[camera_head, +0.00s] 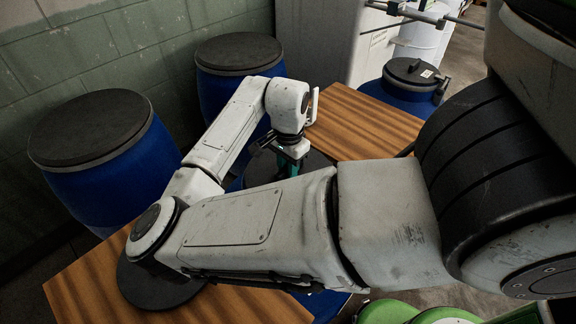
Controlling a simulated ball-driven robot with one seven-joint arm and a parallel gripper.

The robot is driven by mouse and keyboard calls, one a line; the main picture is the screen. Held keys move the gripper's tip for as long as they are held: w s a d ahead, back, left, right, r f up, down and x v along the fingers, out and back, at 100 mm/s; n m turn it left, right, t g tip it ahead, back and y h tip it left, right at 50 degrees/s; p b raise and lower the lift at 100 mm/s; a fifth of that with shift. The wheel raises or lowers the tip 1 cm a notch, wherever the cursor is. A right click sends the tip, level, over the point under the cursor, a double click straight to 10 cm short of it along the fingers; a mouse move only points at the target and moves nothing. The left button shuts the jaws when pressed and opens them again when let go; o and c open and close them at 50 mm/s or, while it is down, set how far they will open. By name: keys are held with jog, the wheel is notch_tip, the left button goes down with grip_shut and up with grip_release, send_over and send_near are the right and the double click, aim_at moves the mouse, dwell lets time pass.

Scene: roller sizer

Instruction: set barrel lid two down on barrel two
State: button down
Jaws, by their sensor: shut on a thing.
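My gripper (290,158) points down near the middle of the view, shut on a small teal part, apparently a grip. A dark round lid (316,168) shows just below and around it, partly hidden by my arm. I cannot tell whether this lid is clear of what is under it or resting on it. Another dark round lid (160,290) lies on the wooden top at lower left. Blue barrels with dark tops stand at left (95,175), behind my arm (215,90) and at right (398,93). No number shows, so I cannot tell which is barrel two.
A wooden top (365,125) lies right of my gripper, mostly clear. Another wooden top (90,280) is at lower left. A block wall (130,45) bounds the left and back. A pale cabinet (325,45) stands behind. Green rounded things (385,312) show at the bottom.

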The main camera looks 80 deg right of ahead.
jog(key=shift+f, duration=0.2)
jog(key=c, duration=1)
grip_release()
jog(key=shift+o, duration=0.2)
jog(key=shift+r, duration=0.1)
notch_tip(320, 180, up, 13)
